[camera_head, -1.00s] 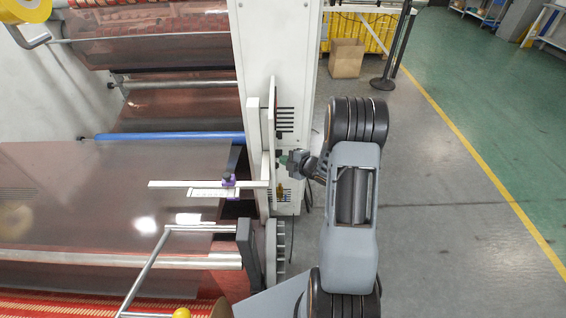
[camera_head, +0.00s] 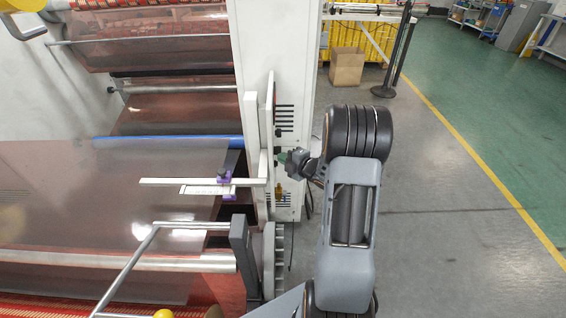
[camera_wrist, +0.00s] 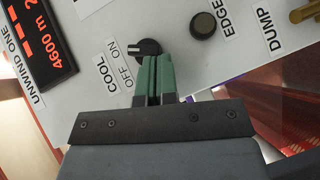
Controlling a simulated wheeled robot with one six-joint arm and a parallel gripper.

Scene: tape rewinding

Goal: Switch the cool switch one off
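The cool switch (camera_wrist: 148,46) is a round black knob at the top middle of the wrist view. A white mark on it points left, towards the ON label (camera_wrist: 114,55); the OFF label (camera_wrist: 127,80) is just below that, beside the COOL label (camera_wrist: 106,77). My gripper (camera_wrist: 155,58) has green fingers that lie together with only a thin dark line between them. Their tips overlap the knob's lower right edge in the picture; contact is unclear. In the head view my gripper (camera_head: 284,158) is small, beside the machine's panel edge, and the switch cannot be made out.
The EDGE knob (camera_wrist: 203,25) and brass DUMP knob (camera_wrist: 305,11) are to the right on the same panel. A red-digit display (camera_wrist: 38,40) is at the left. In the head view, a white machine column (camera_head: 278,60) stands left of my arm; open floor (camera_head: 440,200) lies right.

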